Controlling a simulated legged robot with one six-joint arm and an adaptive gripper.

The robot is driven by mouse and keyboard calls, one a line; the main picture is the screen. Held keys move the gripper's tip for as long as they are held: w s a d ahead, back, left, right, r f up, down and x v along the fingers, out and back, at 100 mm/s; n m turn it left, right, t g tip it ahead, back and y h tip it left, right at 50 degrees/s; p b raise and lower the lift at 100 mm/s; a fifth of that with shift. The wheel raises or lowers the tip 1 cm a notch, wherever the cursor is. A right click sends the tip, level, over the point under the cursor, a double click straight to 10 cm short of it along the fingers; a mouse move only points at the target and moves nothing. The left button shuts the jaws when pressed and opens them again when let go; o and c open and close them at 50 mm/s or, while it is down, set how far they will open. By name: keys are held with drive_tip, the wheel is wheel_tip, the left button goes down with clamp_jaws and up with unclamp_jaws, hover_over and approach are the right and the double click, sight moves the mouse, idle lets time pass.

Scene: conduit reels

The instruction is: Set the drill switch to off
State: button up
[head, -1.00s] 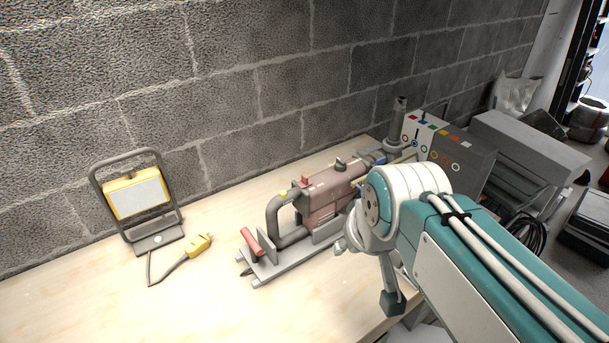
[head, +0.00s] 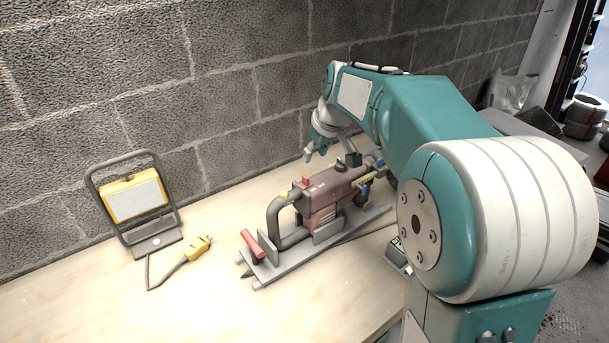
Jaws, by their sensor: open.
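The drill (head: 325,196) is a dull red body with a grey looped rear handle, lying in a grey cradle on the bench. A small red piece (head: 306,182) stands up on its top near the handle, with a small yellow piece (head: 284,195) beside it. I cannot tell which part is the switch or how it is set. My gripper (head: 331,157) is open, with its fingers spread above the far upper side of the drill. Contact with the drill is not clear. My arm hides the area behind the drill's right end.
The pale wooden bench (head: 90,300) is clear at the front left. A yellow work lamp (head: 137,199) stands at the left, with a cable and yellow plug (head: 200,247) on the bench. A red grip (head: 252,243) sits at the cradle's left end. A block wall (head: 230,90) closes the back.

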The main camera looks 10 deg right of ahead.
sight(306, 177)
drive_tip(key=x, duration=1)
drive_tip(key=shift+s, duration=0.1)
clamp_jaws()
